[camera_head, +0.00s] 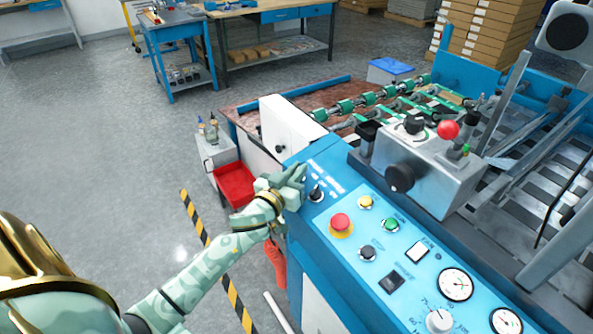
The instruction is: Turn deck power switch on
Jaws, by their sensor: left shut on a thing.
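The blue control panel (330,165) runs along the machine's near side and carries several buttons and switches. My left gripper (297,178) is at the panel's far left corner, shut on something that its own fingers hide. A small black switch (316,193) on a pale round base shows just right of the fingers; I cannot tell whether they touch it. No readable label shows which control is the deck power switch. My right gripper is out of view.
A red emergency button (341,223), yellow button (365,202), green button (390,224) and black knob (368,253) lie close together. A grey control box (425,170) stands behind the panel. A red bin (235,185) is beyond my left wrist. Open floor lies left.

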